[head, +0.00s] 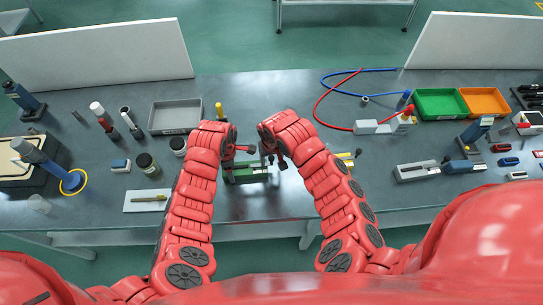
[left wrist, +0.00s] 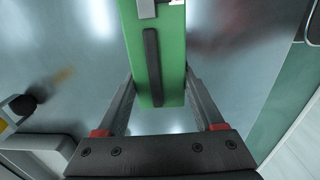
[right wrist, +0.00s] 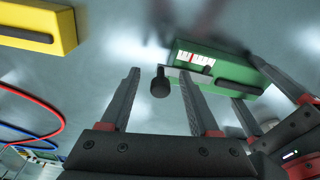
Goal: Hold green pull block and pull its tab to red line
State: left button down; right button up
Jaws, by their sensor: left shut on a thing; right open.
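The green pull block (head: 248,174) lies on the grey table in front of me. My left gripper (left wrist: 163,92) is shut on one end of it, a finger on each side, in the left wrist view. In the right wrist view the green block (right wrist: 222,66) shows a white scale with a red line (right wrist: 191,57). A thin grey tab with a dark round knob (right wrist: 160,84) sticks out at its left end. My right gripper (right wrist: 160,72) is open, and the knob appears between its fingertips; I cannot tell whether they touch it.
A yellow block (right wrist: 38,24) lies beside the right gripper. Red and blue hoses (head: 325,95) run behind it. A grey tray (head: 175,116) and a white plate (head: 146,201) stand left of the left arm. A grey fixture (head: 418,171) lies to the right.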

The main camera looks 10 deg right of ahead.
jog(key=shift+c, duration=0.2)
grip_shut()
jog(key=shift+d, duration=1.3)
jog(key=shift+a, duration=1.2)
grip_release()
jog(key=shift+a, duration=0.1)
